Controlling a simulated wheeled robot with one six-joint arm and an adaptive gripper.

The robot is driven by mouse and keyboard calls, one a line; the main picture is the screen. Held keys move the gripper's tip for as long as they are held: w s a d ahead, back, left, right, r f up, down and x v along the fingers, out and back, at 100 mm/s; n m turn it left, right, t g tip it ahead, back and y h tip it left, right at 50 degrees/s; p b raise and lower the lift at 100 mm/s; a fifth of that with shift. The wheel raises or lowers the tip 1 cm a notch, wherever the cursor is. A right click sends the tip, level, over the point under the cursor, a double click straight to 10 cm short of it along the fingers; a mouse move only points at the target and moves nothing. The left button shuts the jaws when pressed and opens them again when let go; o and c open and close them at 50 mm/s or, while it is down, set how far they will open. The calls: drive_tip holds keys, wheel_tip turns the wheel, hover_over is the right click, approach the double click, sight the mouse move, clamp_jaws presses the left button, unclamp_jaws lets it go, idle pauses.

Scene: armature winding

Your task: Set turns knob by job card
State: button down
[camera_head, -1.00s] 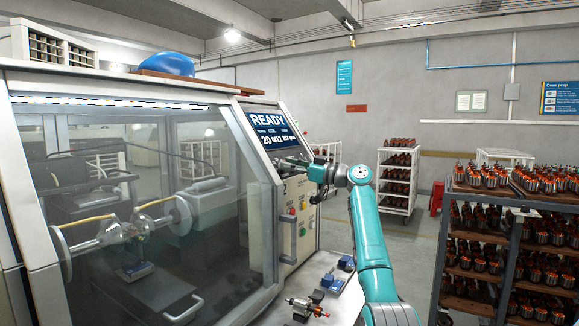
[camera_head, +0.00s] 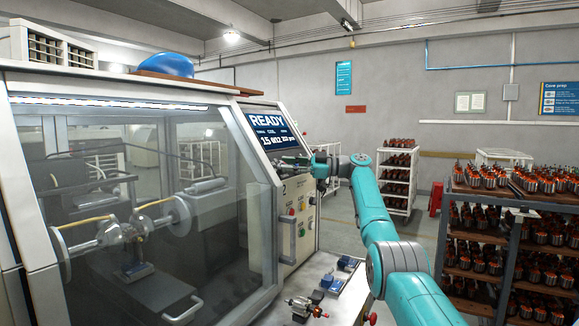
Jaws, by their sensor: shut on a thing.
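The winding machine's display (camera_head: 273,130) reads READY, with a small line of figures that seems to begin with 15. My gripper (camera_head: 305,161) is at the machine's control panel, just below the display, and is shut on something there. The turns knob itself is hidden behind the gripper and too small to make out. Coloured buttons (camera_head: 301,205) sit on the panel below the gripper. No job card can be made out in this view.
The winding machine's clear door (camera_head: 165,210) is closed, with a handle (camera_head: 288,240) at its right. An armature (camera_head: 306,307) and blue fixtures (camera_head: 335,285) are on the bench in front. Racks of armatures (camera_head: 500,180) stand at right. The floor between is open.

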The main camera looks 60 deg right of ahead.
drive_tip(key=shift+f+n+g+y, duration=0.2)
drive_tip(key=shift+n+g+y, duration=0.15)
drive_tip(key=shift+n, duration=0.35)
idle(0.3)
drive_tip(key=c, duration=1.2)
unclamp_jaws()
drive_tip(key=shift+w, duration=0.1)
drive_tip(key=shift+r, duration=0.1)
drive_tip(key=shift+m+t+h, duration=0.55)
drive_tip(key=shift+m, duration=0.55)
